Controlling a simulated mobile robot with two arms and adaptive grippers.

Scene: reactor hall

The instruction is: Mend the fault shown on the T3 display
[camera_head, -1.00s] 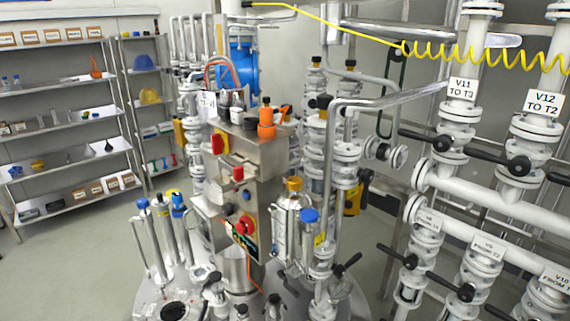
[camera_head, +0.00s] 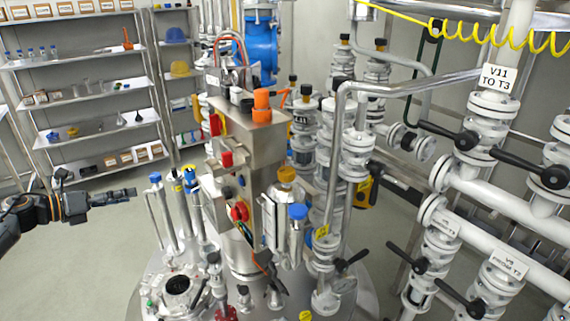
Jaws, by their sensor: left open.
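A steel control column (camera_head: 252,150) stands on the round vessel lid (camera_head: 325,300) in the middle. It carries red and orange knobs on top and a red knob (camera_head: 240,211) on its side. A dark panel (camera_head: 246,232) by that knob is seen at a steep angle, and I cannot read it. The valve labelled V11 TO T3 (camera_head: 488,106) is on the white pipework at right. My left gripper (camera_head: 128,193) is at the left edge, open and empty, pointing right. It is apart from the vessel fittings.
Shelves (camera_head: 85,88) with boxes, bottles and tools stand at the back left. White pipes with black valve levers (camera_head: 460,137) crowd the right. A coiled yellow hose (camera_head: 500,36) hangs at top right. Free floor (camera_head: 90,265) shows at lower left.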

